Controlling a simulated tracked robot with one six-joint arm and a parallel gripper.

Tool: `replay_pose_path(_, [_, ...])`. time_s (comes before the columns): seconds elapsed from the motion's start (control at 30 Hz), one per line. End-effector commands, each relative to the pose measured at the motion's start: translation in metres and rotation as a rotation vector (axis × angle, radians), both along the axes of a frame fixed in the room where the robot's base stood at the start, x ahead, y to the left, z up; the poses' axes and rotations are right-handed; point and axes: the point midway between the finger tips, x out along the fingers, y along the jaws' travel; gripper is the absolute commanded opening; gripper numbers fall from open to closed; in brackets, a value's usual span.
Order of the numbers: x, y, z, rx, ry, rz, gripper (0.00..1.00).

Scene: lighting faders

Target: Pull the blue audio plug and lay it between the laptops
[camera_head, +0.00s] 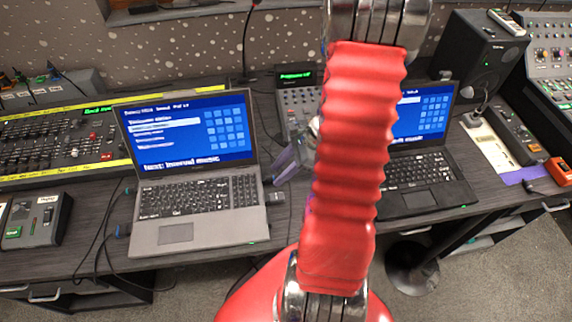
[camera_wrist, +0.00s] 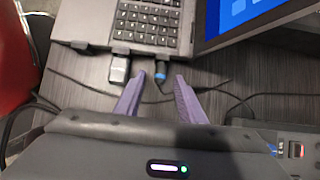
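The blue audio plug (camera_wrist: 160,73) sits in the side edge of the grey left laptop (camera_wrist: 152,38), with a thin dark cable running from it. My gripper (camera_wrist: 161,80) is open, its two purple fingers pointing at that edge. The plug shows between the fingertips, with no clear contact. In the head view my gripper (camera_head: 287,163) is beside the right side of the left laptop (camera_head: 206,221), in the gap between the laptops. The black right laptop (camera_head: 436,196) is partly hidden by my arm.
A grey stick (camera_wrist: 119,69) protrudes from the same laptop edge, left of my fingers. A small mixer (camera_head: 297,103) stands behind the gap. Cables cross the dark desk in the gap.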

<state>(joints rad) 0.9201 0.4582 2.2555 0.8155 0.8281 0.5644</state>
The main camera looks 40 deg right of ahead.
Motion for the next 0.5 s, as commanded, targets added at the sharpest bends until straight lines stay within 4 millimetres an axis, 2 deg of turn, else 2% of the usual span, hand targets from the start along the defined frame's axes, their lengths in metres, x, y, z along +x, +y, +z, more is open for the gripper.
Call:
replay_pose_path(0.2, [0.0042,0.0062,-0.0111,0.0,0.0,0.0,0.36])
replay_pose_path(0.5, [0.0046,0.0066,-0.0122,0.0,-0.001,-0.001,0.36])
